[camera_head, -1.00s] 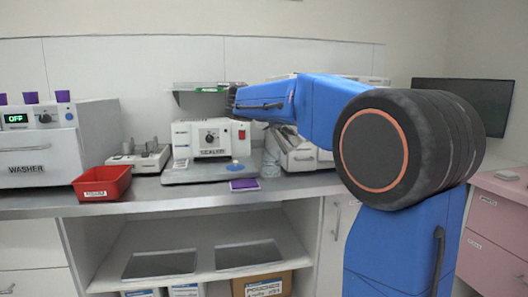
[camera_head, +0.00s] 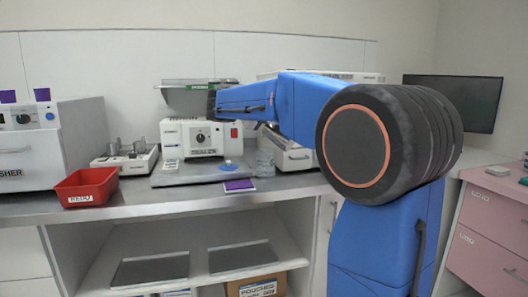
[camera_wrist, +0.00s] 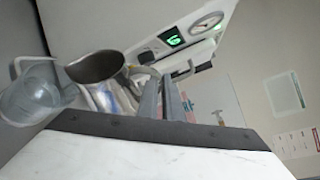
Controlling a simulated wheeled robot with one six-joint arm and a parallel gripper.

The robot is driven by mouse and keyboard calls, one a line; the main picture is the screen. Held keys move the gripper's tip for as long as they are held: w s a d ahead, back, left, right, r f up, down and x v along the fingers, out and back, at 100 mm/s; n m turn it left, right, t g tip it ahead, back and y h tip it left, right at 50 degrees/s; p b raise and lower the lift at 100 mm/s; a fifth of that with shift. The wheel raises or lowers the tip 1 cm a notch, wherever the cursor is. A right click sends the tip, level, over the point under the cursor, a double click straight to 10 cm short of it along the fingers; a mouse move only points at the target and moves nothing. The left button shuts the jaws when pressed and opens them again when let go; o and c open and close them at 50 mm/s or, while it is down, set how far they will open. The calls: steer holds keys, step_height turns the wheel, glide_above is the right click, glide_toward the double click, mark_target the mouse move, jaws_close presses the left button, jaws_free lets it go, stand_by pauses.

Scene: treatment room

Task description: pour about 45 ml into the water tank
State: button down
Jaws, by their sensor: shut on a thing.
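A metal jug (camera_wrist: 98,72) shows in the wrist view, tilted in the picture, with its mouth visible. My gripper (camera_wrist: 166,92) is shut beside it, at its handle side, and appears to hold it by the handle. What the jug contains cannot be made out. A clear container with a handle (camera_wrist: 38,94) is left of the jug in the wrist view. A clear vessel (camera_head: 265,158) stands on the counter right of the sealer in the head view. I cannot tell which thing is the water tank. In the head view my arm hides the gripper and jug.
The sealer (camera_head: 202,138) stands on the counter (camera_head: 130,195), with a purple card (camera_head: 239,185) in front. A red tray (camera_head: 87,187) and the washer (camera_head: 30,150) are further left. A device with a green display (camera_wrist: 172,38) shows in the wrist view. A monitor (camera_head: 455,102) is at right.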

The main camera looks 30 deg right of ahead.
steer(key=shift+w+a+n, duration=0.2)
steer(key=shift+w+n, duration=0.1)
steer(key=shift+n, duration=0.1)
steer(key=shift+s+d, duration=0.1)
steer(key=shift+s, duration=0.05)
steer(key=shift+s+d, duration=0.35)
steer(key=shift+s, duration=0.35)
steer(key=shift+s, duration=0.1)
stand_by(0.5)
steer(key=shift+w+n+h, duration=0.25)
steer(key=shift+n+h, duration=0.05)
steer(key=shift+n, duration=0.2)
stand_by(1.1)
steer(key=shift+a, duration=0.1)
